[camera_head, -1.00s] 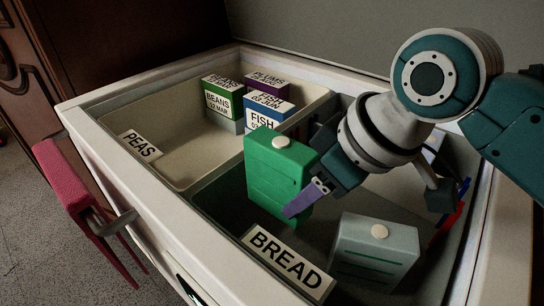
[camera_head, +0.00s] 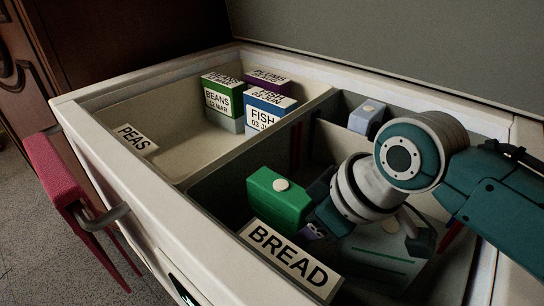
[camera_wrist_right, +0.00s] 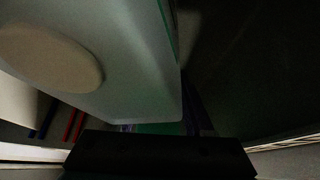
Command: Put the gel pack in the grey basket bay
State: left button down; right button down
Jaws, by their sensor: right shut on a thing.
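A green pack with a pale round cap (camera_head: 278,205) is in my right gripper (camera_head: 312,229), low in the front bay behind the BREAD label (camera_head: 290,260). My right gripper is shut on it from the right side; the fingers are mostly hidden by the wrist. A pale grey pack with green lines (camera_head: 372,262) lies to the right in the same bay, partly behind my arm. It fills the upper left of the right wrist view (camera_wrist_right: 110,75). I cannot tell for certain which pack is the gel pack. My left gripper is not in view.
Several labelled boxes (camera_head: 224,100) stand in the left bay, behind the PEAS label (camera_head: 137,139). A lavender capped pack (camera_head: 367,117) sits at the back right. A divider (camera_head: 250,135) separates the bays. A red cloth-like thing (camera_head: 72,183) hangs outside the front left.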

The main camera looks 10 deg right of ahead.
jog(key=shift+c, duration=1.4)
grip_release()
jog(key=shift+f, duration=0.1)
jog(key=shift+r, duration=0.45)
jog(key=p+v, duration=0.5)
jog(key=v, duration=0.6)
jog(key=shift+s+r+p, duration=0.2)
jog(key=shift+r+p, duration=0.05)
jog(key=shift+p, duration=0.1)
jog(key=shift+d, duration=0.1)
jog(key=s+d+r+m+h+p, duration=0.2)
jog(key=s+r+m+p, duration=0.1)
jog(key=s+r+p, duration=0.6)
jog(key=s+d+r+m+h+p, duration=0.1)
jog(key=s+d+r+m+p, duration=0.1)
jog(key=s+r+p, duration=0.75)
notch_tip(320, 180, up, 39)
jog(key=w+p, duration=0.2)
jog(key=p, duration=3.6)
jog(key=shift+w+m+g, duration=0.3)
jog(key=shift+w, duration=0.05)
